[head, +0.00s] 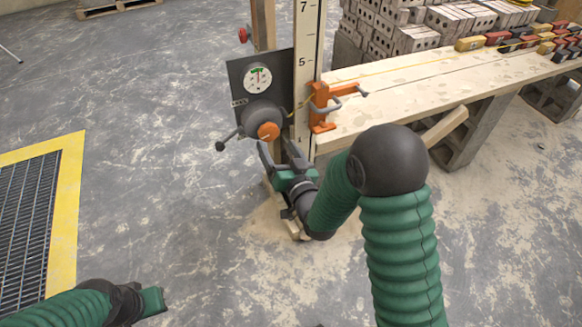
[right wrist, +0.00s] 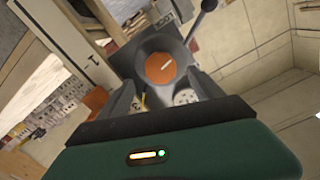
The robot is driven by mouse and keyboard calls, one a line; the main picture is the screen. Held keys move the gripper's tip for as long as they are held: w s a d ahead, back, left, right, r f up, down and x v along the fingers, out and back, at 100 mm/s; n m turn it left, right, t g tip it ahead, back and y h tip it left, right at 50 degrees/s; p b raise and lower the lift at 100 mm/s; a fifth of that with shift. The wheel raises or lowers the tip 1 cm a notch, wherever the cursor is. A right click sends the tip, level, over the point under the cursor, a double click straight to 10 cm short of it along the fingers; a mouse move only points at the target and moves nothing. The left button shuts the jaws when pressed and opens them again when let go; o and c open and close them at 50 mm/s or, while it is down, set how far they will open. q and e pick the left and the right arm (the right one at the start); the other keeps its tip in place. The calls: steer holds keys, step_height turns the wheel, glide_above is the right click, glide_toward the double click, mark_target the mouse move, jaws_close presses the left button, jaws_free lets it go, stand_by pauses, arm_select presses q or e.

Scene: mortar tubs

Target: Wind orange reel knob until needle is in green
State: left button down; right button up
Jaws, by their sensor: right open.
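The orange reel knob (head: 268,131) sits at the centre of a grey round hub on a dark upright panel (head: 240,75). A white dial (head: 257,79) with a green patch near its top is above it; its needle is too small to read. My right gripper (head: 277,150) is just below the knob, jaws open. In the right wrist view the knob (right wrist: 160,68) lies between and beyond the open fingers (right wrist: 163,92), with no clear contact. My left gripper (head: 152,301) is at the lower left, far from the panel; its jaw state is unclear.
A crank arm with a black ball (head: 220,146) sticks out left of the hub. A numbered post (head: 308,60) and an orange clamp (head: 322,105) stand to the right, by a plank bench (head: 400,105). A yellow-edged floor grate (head: 70,190) is at left. Floor left of the panel is clear.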

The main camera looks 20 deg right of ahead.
steer(key=s+p, duration=0.9)
steer(key=s, duration=0.2)
steer(key=shift+s+d+p, duration=0.15)
steer(key=shift+d+p, duration=0.05)
steer(key=shift+p, duration=0.15)
stand_by(0.6)
